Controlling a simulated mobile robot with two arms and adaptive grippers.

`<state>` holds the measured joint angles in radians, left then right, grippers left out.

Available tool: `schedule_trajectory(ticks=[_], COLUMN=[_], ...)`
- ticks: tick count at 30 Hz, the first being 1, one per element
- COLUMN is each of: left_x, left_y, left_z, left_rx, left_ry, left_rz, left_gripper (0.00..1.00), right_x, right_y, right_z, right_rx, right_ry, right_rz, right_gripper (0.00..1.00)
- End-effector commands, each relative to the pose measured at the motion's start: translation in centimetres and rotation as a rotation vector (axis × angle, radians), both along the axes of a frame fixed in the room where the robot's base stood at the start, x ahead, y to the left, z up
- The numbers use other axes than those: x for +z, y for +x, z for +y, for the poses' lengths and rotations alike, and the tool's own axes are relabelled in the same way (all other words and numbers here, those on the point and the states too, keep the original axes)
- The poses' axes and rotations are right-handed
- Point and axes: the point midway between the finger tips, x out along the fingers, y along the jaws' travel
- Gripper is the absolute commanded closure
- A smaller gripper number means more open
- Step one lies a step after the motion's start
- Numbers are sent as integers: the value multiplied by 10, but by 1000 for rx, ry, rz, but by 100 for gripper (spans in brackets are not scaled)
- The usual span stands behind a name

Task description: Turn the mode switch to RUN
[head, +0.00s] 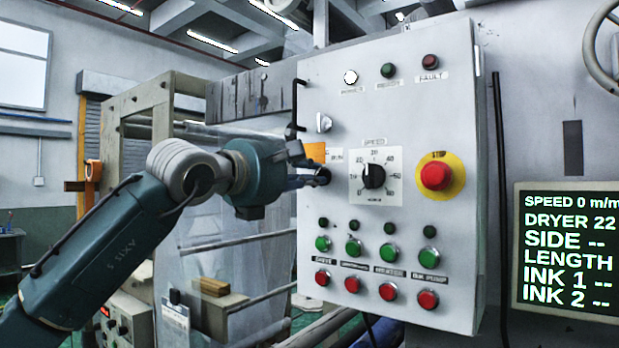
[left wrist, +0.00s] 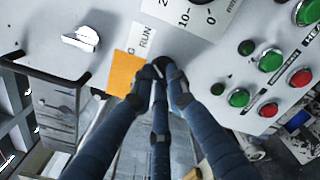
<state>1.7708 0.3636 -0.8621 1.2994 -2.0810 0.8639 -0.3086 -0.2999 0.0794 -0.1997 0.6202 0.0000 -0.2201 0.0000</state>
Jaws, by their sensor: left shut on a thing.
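A white label with RUN (left wrist: 146,38) shows above the fingertips. My right gripper is not in view.
The speed dial (head: 374,176), red stop button (head: 436,176) and rows of green and red buttons are on the same panel. A display (head: 567,250) stands at right.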

Motion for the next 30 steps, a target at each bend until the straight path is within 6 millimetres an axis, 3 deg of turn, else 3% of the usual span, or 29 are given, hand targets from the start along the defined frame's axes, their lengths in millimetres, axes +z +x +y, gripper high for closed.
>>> schedule_trajectory(ticks=[9, 25, 26, 27, 29, 30], left_x=[1, 1, 1, 1, 1, 1], left_y=[0, -1, -1, -1, -1, -1], left_z=[0, 0, 0, 0, 0, 0], left_rx=[0, 0, 0, 0, 0, 0], left_ry=[100, 122, 122, 122, 121, 121], left_rz=[-76, -92, -92, -92, -92, -92], left_gripper=[100, 100, 84, 76, 67, 67], right_x=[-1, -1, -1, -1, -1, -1], right_y=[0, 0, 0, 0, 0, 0], right_z=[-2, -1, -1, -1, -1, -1], right_rx=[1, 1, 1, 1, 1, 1], right_ry=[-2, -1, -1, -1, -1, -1], right_rz=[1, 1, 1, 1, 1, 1], right_gripper=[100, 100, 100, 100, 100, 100])
